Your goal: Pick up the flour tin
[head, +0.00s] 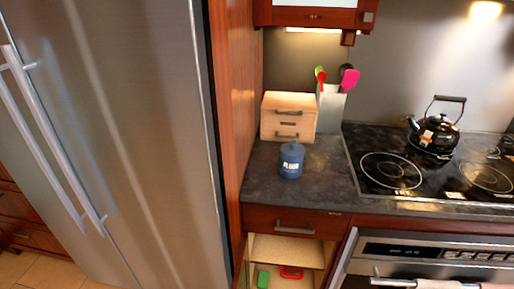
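A blue tin (291,160) with a pale label stands upright on the dark countertop, in front of a small wooden drawer box. It looks like the flour tin, but the label is too small to read. My gripper does not show in the head view.
The wooden drawer box (289,117) stands close behind the tin. A utensil holder (330,103) is behind to the right. A cooktop (405,172) with a black kettle (437,133) lies to the right. A tall steel fridge (130,140) rises at left. The countertop (320,190) is bare in front.

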